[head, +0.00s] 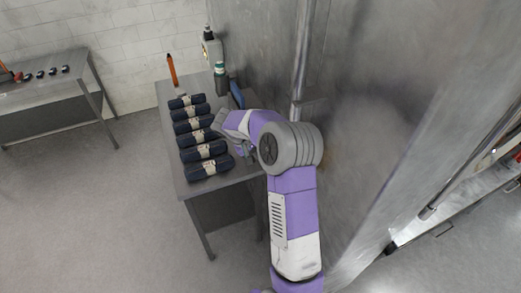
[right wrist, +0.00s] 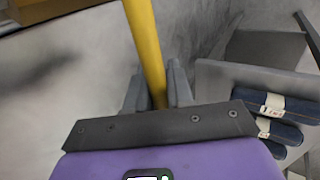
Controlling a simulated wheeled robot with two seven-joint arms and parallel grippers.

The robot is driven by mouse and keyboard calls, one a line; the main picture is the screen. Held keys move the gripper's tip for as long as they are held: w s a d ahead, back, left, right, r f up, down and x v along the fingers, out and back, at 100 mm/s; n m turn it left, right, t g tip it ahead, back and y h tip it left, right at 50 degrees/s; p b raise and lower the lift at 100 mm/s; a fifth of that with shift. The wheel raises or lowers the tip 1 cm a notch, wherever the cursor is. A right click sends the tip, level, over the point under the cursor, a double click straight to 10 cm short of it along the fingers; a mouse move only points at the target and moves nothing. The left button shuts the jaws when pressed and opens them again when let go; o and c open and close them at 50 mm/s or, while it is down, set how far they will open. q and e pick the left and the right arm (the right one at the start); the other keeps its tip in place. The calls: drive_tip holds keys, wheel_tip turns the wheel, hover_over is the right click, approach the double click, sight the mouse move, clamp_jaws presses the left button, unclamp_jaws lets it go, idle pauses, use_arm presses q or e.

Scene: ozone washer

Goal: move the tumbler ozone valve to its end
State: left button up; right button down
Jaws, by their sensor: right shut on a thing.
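In the right wrist view a yellow bar (right wrist: 145,35), which looks like the handle of the tumbler ozone valve, runs down from the top edge between the fingers of my right gripper (right wrist: 153,88). The grey fingers are on either side of the bar and shut on it. The bar's lower end is hidden behind the dark gripper body. In the head view my purple and white arm reaches up and bends left beside the metal table; its fingers are hard to make out and the yellow bar does not show. My left gripper is in neither view.
A metal table (head: 227,181) carries several dark banded rolls (head: 205,151), an orange tool (head: 172,70) and a green-capped bottle (head: 220,76). A large metal wall (head: 375,110) stands right of my arm. Open floor (head: 110,215) lies left, before another table (head: 48,101).

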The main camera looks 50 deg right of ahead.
drive_tip(key=shift+s+a+f, duration=0.1)
drive_tip(key=shift+f, duration=0.1)
drive_tip(key=c, duration=1.4)
unclamp_jaws()
drive_tip(key=shift+r, duration=0.15)
drive_tip(key=shift+w+a+r, duration=0.1)
drive_tip(key=shift+w+r, duration=0.1)
drive_tip(key=shift+r, duration=0.05)
drive_tip(key=v, duration=0.6)
drive_tip(key=shift+w+a+r, duration=0.1)
drive_tip(key=shift+a+r, duration=0.1)
drive_tip(key=shift+r, duration=0.1)
drive_tip(key=shift+d, duration=0.1)
